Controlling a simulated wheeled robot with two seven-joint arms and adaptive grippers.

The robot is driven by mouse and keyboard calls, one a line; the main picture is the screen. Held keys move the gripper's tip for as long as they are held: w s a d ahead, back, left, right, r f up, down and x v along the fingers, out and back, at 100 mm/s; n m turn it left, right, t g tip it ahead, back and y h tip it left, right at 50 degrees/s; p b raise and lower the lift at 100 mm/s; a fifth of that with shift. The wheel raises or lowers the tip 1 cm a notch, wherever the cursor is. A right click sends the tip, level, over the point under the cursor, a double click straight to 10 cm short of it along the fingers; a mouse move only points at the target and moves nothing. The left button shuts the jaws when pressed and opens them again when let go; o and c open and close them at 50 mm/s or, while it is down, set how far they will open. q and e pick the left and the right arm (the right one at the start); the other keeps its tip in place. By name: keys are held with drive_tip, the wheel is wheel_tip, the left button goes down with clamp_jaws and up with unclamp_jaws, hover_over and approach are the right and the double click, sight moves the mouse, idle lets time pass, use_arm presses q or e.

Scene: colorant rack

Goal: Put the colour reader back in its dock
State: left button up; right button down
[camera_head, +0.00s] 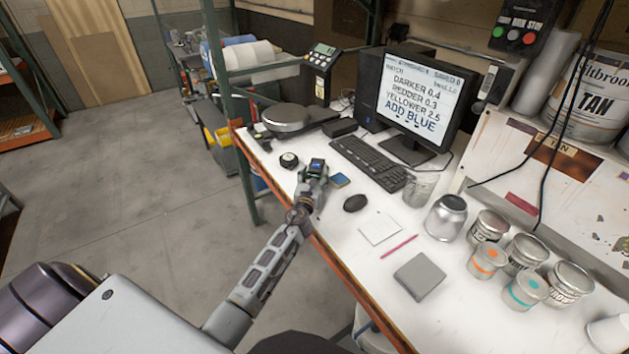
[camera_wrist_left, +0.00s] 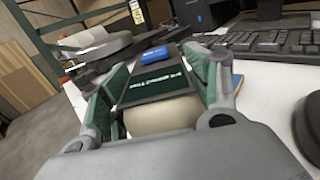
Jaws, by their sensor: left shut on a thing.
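In the left wrist view the reader (camera_wrist_left: 155,86) sits between the fingers (camera_wrist_left: 160,90), showing a dark green labelled face, a blue part and a pale rounded part below. Whether its underside touches anything is hidden. A small round black object (camera_head: 289,160) lies just left of the gripper; I cannot tell whether it is the dock. My right gripper is not in view.
A blue tile (camera_head: 340,180) lies right of the gripper. The keyboard (camera_head: 368,163) and monitor (camera_head: 420,95) stand behind it, the mouse (camera_head: 355,203) to its right. A scale (camera_head: 287,118) stands at the back left. Several cans and a grey pad (camera_head: 419,276) occupy the right.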

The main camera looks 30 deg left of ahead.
use_arm(q)
drive_tip(key=shift+f, duration=0.55)
drive_tip(key=shift+b, duration=0.3)
drive_tip(key=o, duration=1.7)
drive_tip(key=shift+f, duration=0.2)
drive_tip(key=shift+s+r, duration=0.1)
drive_tip(key=shift+r, duration=0.05)
drive_tip(key=shift+b+v, duration=0.35)
drive_tip(key=shift+v, duration=5.6)
drive_tip(key=shift+d, duration=0.1)
